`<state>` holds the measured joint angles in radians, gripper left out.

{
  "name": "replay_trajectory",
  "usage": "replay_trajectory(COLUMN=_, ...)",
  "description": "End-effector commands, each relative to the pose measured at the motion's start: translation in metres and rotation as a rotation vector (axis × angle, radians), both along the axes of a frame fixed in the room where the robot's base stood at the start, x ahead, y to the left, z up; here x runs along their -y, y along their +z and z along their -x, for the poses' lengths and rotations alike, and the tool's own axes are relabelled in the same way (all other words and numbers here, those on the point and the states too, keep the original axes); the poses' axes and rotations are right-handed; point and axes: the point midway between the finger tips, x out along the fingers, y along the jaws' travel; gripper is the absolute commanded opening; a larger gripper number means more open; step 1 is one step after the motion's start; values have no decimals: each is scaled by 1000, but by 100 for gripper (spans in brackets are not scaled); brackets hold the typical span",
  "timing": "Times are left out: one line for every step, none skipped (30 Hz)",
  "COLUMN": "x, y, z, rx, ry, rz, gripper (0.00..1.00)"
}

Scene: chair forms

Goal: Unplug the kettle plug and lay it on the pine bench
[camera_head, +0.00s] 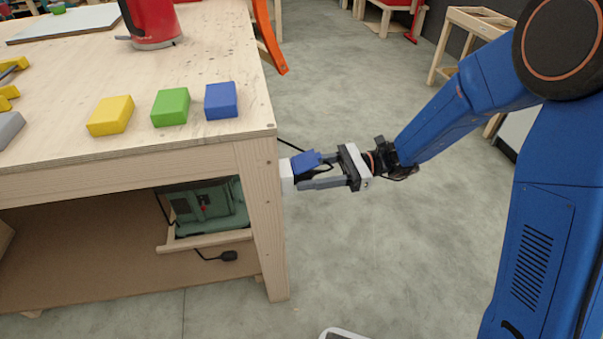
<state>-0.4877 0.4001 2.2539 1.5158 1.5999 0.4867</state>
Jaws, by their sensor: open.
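The pine bench (258,200) fills the left side, and the red kettle (152,22) stands at the back of its top. A white socket box (287,178) is fixed on the right side of the bench's near leg. A blue plug (306,160) sits at the socket, with a dark cable by it; I cannot tell how deep it is seated. My gripper (310,172) is open right beside the socket, its grey near finger in front of and below the plug. The far finger is mostly hidden, so contact with the plug is unclear.
Yellow (110,115), green (170,107) and blue (221,101) blocks stand near the bench top's front edge.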

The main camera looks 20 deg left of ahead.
Motion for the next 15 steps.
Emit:
replay_trajectory(x=0, y=0, z=0, rx=0, ry=0, rz=0, gripper=50)
replay_trajectory(x=0, y=0, z=0, rx=0, ry=0, rz=0, gripper=50)
replay_trajectory(x=0, y=0, z=0, rx=0, ry=0, rz=0, gripper=50)
replay_trajectory(x=0, y=0, z=0, rx=0, ry=0, rz=0, gripper=50)
replay_trajectory(x=0, y=0, z=0, rx=0, ry=0, rz=0, gripper=50)
replay_trajectory(x=0, y=0, z=0, rx=0, ry=0, rz=0, gripper=50)
replay_trajectory(x=0, y=0, z=0, rx=0, ry=0, rz=0, gripper=50)
replay_trajectory(x=0, y=0, z=0, rx=0, ry=0, rz=0, gripper=43)
replay_trajectory(x=0, y=0, z=0, rx=0, ry=0, rz=0, gripper=33)
replay_trajectory(x=0, y=0, z=0, rx=0, ry=0, rz=0, gripper=26)
replay_trajectory(x=0, y=0, z=0, rx=0, ry=0, rz=0, gripper=19)
replay_trajectory(x=0, y=0, z=0, rx=0, ry=0, rz=0, gripper=9)
replay_trajectory(x=0, y=0, z=0, rx=0, ry=0, rz=0, gripper=2)
replay_trajectory(x=0, y=0, z=0, rx=0, ry=0, rz=0, gripper=0)
replay_trajectory(x=0, y=0, z=0, rx=0, ry=0, rz=0, gripper=0)
